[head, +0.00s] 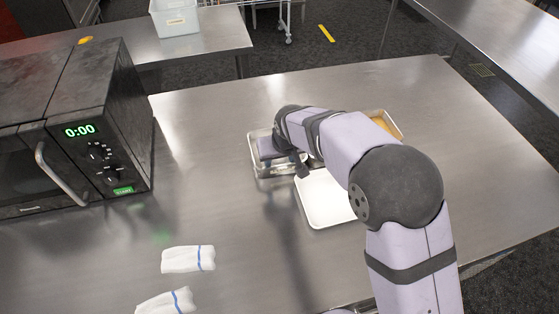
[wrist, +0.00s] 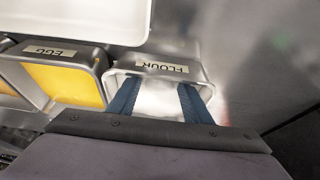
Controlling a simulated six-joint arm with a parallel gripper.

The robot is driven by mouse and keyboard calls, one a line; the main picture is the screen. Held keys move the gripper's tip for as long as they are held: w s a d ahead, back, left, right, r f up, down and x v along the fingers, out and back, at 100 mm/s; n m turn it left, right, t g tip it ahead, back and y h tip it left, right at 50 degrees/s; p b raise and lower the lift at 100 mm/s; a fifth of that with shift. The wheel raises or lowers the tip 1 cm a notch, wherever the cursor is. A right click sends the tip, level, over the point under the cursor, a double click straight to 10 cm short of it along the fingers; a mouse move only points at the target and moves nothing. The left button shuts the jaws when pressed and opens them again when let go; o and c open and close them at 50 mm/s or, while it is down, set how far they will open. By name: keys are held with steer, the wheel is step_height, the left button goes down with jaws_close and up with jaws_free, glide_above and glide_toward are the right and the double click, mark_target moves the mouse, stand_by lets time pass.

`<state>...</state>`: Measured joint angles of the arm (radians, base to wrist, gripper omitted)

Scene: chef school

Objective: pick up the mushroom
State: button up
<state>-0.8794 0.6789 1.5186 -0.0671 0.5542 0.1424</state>
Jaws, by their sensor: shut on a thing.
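My gripper (wrist: 156,86) shows in the wrist view as two blue fingers reaching into the metal tray labelled FLOUR (wrist: 201,72). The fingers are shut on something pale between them. I take it for the mushroom, but its outline cannot be told apart from the white flour. In the head view my gripper (head: 299,166) points down at the metal tray (head: 256,163) on the table, and my arm hides much of that area. No mushroom can be made out there.
A tray labelled EGG (wrist: 65,80) with yellow contents adjoins the flour tray. A white tray (head: 325,208) lies in front of the metal trays. A microwave (head: 125,120) stands at left. Folded white cloths (head: 188,259) lie front left. The right of the table is clear.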

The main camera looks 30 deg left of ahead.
mark_target(280, 161)
step_height(280, 161, up, 10)
steer(key=f+b, duration=0.1)
steer(key=b, duration=0.1)
steer(key=w+d+r+m+t+h, duration=0.1)
steer(key=w+d+r+m, duration=0.4)
steer(key=w+d, duration=0.85)
steer(key=d+r+m+h, duration=0.1)
steer(key=d+r, duration=0.2)
steer(key=d, duration=1.1)
steer(key=s+d+f+m+h, duration=0.1)
steer(key=s+d+f+m, duration=0.1)
steer(key=d, duration=0.6)
steer(key=s+d+f+m, duration=0.2)
steer(key=s+d, duration=0.1)
steer(key=d, duration=0.4)
steer(key=shift+n, duration=0.3)
steer(key=s+f, duration=0.3)
steer(key=s+d+f, duration=0.1)
steer(key=s+f, duration=0.1)
steer(key=f, duration=0.2)
steer(key=s+f, duration=0.3)
steer(key=shift+s+d+f, duration=0.15)
steer(key=shift+s+f, duration=0.05)
steer(key=shift+s, duration=0.1)
steer(key=shift+w+r, duration=0.2)
steer(key=shift+w, duration=0.45)
